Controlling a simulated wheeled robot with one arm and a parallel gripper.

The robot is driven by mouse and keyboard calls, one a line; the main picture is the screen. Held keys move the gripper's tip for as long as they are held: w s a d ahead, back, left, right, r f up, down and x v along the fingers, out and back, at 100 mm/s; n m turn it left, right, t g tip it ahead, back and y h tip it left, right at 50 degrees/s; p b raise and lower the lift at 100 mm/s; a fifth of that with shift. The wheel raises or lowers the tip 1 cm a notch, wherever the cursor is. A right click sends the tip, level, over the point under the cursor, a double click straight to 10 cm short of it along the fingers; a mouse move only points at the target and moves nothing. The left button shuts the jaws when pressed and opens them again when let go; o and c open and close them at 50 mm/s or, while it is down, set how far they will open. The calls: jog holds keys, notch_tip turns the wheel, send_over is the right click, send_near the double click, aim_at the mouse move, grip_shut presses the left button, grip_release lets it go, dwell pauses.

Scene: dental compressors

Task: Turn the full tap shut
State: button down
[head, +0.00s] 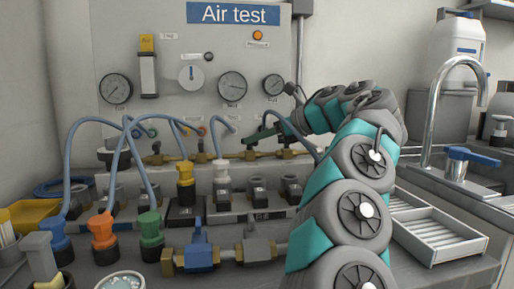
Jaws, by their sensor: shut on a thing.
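A green lever handle (262,135) sits above a brass valve on the brass pipe (210,156) below the panel. My gripper (284,127) is at the lever's right end and appears shut on it. The fingertips are small and partly hidden by my own wrist, so the exact grip is hard to see. No label reading "full" is legible on any tap in the head view. A blue-handled valve (200,252) lies on the front pipe, apart from my gripper.
An "Air test" panel (215,60) with gauges stands behind. Hoses (88,124) run to blue, orange (103,230) and green connectors at left. A white ribbed tray (440,233) and a sink faucet with a blue lever (472,156) are right of my arm.

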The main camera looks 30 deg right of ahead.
jog(key=shift+s+a+f+m+t+h+b, duration=0.1)
jog(key=shift+a+m+t+h+b, duration=0.15)
jog(key=shift+m+t+h+b, duration=0.5)
jog(key=m+h, duration=0.2)
jog(key=h, duration=0.1)
jog(key=m+h+p, duration=0.1)
jog(key=shift+s+a+r+m, duration=0.1)
jog(key=shift+a+r+m, duration=0.15)
jog(key=shift+a, duration=0.1)
jog(key=m+h+p, duration=0.3)
jog(key=h, duration=0.1)
jog(key=shift+a+r, duration=0.1)
jog(key=shift+a, duration=0.15)
jog(key=shift+m+h+p, duration=0.65)
jog(key=shift+m+p, duration=0.05)
jog(key=shift+p, duration=0.15)
jog(key=shift+f, duration=0.25)
jog(key=c, duration=0.8)
grip_release()
jog(key=shift+c, duration=0.2)
